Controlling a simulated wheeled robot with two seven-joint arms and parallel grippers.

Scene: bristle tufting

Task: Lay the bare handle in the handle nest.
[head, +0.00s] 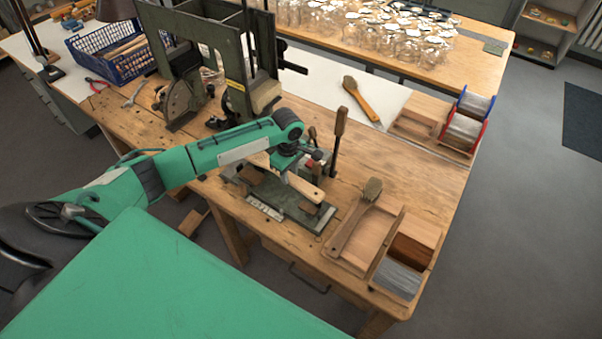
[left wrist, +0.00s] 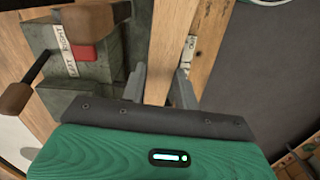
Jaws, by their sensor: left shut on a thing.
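The bare handle (head: 305,188) is a pale wooden bar with a hole near its rounded end. My left gripper (head: 288,172) is shut on it and holds it over the green metal fixture, where the handle nest (head: 300,216) appears to be. I cannot tell whether the handle touches the nest. In the left wrist view the handle (left wrist: 173,45) runs between the two grey fingers of the gripper (left wrist: 160,88). The gripper hides part of the handle and the nest. My right gripper is out of view.
A wooden-knobbed lever (head: 338,130) rises just behind the handle. A tall green press (head: 230,70) stands at the back left. A brush (head: 358,210) lies on the wooden tray to the right, beside bristle bins (head: 398,278). Bare bench lies between that tray and the back brush (head: 362,103).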

